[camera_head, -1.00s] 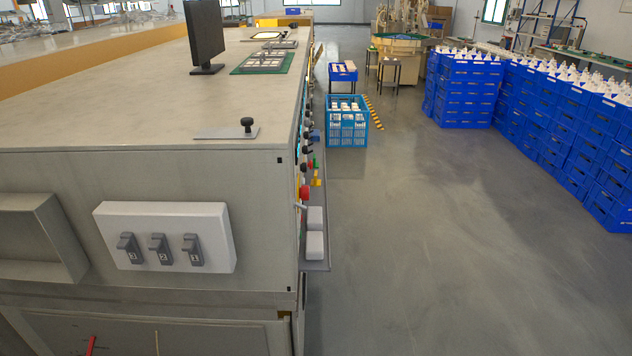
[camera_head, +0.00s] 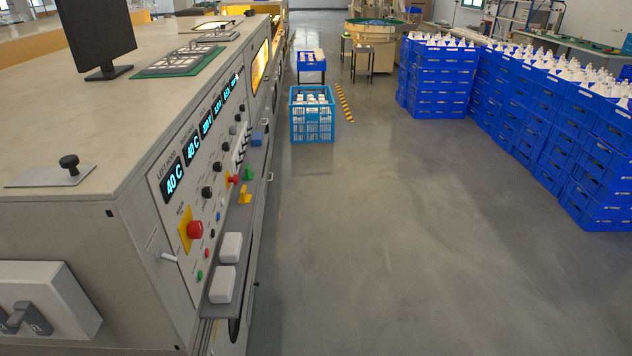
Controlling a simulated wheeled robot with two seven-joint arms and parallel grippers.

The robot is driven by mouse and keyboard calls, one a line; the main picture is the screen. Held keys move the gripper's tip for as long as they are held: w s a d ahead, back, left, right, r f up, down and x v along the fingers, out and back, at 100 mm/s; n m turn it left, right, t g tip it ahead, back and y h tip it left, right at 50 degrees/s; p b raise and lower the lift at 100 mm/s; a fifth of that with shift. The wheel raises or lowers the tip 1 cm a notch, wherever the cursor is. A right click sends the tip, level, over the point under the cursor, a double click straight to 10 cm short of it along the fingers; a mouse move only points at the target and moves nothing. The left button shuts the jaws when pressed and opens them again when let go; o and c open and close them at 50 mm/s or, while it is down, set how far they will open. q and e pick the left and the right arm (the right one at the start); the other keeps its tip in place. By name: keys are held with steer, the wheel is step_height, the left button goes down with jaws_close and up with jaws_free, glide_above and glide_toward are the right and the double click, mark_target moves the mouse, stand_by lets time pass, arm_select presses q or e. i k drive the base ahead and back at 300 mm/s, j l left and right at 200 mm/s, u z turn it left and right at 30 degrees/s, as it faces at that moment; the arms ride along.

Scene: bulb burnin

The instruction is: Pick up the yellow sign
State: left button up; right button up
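A small yellow piece (camera_head: 245,194) stands on the narrow grey ledge (camera_head: 233,222) along the front of the machine. It is the only loose yellow item I can make out, and it is too small to tell whether it is the yellow sign. A small green piece (camera_head: 248,174) is just behind it on the ledge, and two white blocks (camera_head: 229,247) are nearer. Neither of my grippers is in view.
The long grey machine (camera_head: 150,140) fills the left, with lit displays and a red button (camera_head: 195,230) on a yellow plate. A light-blue crate (camera_head: 312,125) stands on the floor. Stacked blue crates (camera_head: 440,80) line the right. The middle floor is clear.

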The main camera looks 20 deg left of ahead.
mark_target(244, 198)
steer(key=i+l, duration=0.15)
steer(key=i, duration=0.35)
steer(key=i+l, duration=0.2)
steer(key=i, duration=0.3)
